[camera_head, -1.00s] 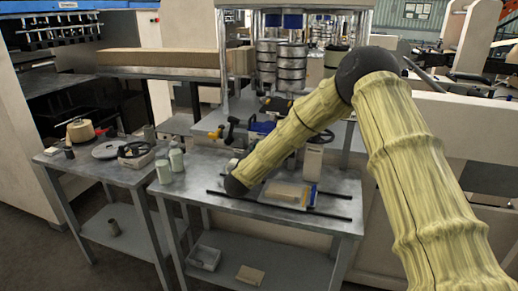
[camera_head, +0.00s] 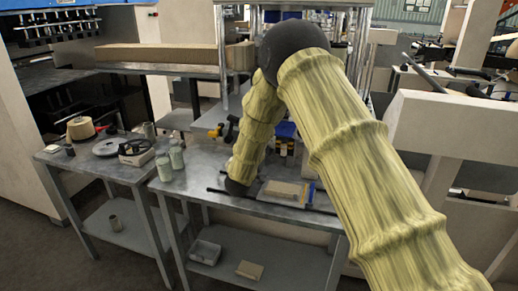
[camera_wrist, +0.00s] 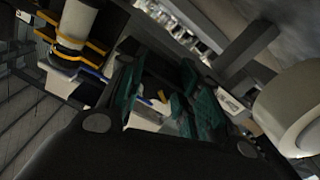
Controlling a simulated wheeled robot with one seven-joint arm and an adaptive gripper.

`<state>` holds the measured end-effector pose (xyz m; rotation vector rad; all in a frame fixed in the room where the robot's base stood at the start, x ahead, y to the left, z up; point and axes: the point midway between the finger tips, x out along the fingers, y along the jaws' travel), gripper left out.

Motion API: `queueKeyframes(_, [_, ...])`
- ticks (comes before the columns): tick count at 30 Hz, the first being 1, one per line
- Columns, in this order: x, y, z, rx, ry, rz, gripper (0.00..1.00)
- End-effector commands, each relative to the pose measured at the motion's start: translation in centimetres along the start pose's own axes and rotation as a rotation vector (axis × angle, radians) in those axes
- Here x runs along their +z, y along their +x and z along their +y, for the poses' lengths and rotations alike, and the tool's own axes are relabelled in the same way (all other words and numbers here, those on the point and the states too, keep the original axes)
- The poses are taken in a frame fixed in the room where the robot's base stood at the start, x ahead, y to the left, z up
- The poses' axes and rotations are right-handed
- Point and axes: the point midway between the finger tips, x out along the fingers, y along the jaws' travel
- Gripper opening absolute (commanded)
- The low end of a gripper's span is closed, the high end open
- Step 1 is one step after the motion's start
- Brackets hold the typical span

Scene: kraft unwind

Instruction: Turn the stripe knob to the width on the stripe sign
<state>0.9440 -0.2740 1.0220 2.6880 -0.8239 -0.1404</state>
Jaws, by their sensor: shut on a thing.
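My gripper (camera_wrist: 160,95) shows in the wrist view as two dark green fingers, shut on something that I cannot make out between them. In the head view my arm reaches down over the front metal table and hides the gripper. I cannot pick out the stripe knob or the stripe sign in either view. Their markings are hidden or too small to read.
Two pale bottles (camera_head: 170,160) stand on the metal table, near a flat tan pad (camera_head: 287,188). A side table at left holds a tan spool (camera_head: 80,128). In the wrist view, a banded white cylinder (camera_wrist: 80,20) and a pale roll (camera_wrist: 300,105) flank the gripper.

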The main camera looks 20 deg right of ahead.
Motion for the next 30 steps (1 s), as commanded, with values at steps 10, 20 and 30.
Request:
queueKeyframes(10, [0.40,-0.18,-0.10,-0.003,-0.065,-0.005,0.09])
queueKeyframes(20, [0.47,-0.20,-0.10,-0.004,-0.066,-0.006,0.09])
queueKeyframes(30, [0.23,-0.10,-0.03,-0.002,-0.064,-0.003,0.57])
